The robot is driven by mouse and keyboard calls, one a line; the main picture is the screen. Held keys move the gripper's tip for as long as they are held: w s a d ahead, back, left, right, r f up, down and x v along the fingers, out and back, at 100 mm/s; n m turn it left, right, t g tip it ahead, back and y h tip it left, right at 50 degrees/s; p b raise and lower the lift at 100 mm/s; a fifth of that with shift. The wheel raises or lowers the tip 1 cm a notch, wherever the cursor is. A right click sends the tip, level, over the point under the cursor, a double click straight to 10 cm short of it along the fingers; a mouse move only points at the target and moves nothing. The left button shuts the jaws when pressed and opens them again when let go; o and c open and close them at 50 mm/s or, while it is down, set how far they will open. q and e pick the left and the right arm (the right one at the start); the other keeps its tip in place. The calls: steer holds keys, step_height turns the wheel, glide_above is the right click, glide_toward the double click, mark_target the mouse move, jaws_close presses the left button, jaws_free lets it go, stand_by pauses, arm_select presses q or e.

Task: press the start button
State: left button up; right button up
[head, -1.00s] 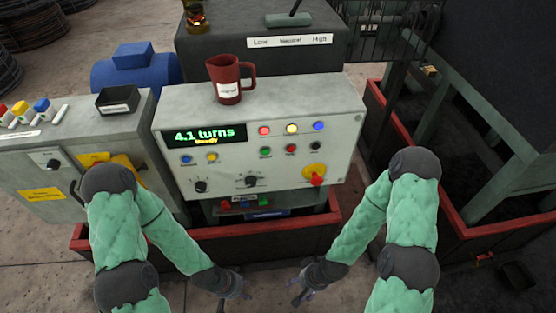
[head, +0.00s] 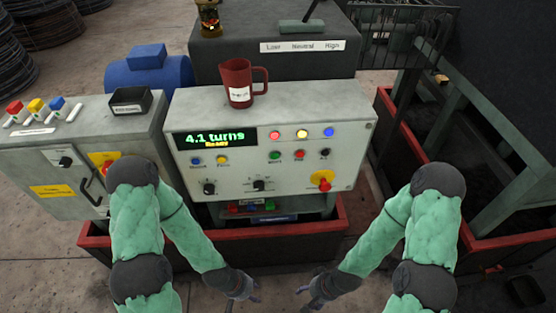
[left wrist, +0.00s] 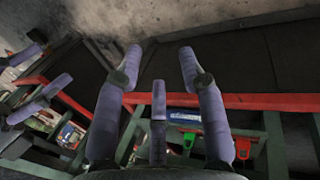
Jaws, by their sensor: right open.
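The control panel (head: 214,107) is a pale grey box with a lit display (head: 215,139) reading "4.1 turns". A green button (head: 275,155) sits in its lower button row, beside a red button (head: 299,154) and a black button (head: 325,153); their small labels are hard to read. My left gripper (head: 254,288) is low in front of the panel, well apart from the buttons. Its fingers are spread and empty in the left wrist view (left wrist: 158,62). My right gripper (head: 304,290) is open, at a similar height to its right, touching nothing.
A red mug (head: 239,83) stands on the panel top. Red, yellow and blue indicators glow above the buttons. A red knob on a yellow disc (head: 322,181) is at lower right. A grey cabinet (head: 40,160) stands left. A red-edged frame (head: 290,228) runs below the panel.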

stand_by(0.4)
arm_select(q)
jaws_close()
stand_by(1.2)
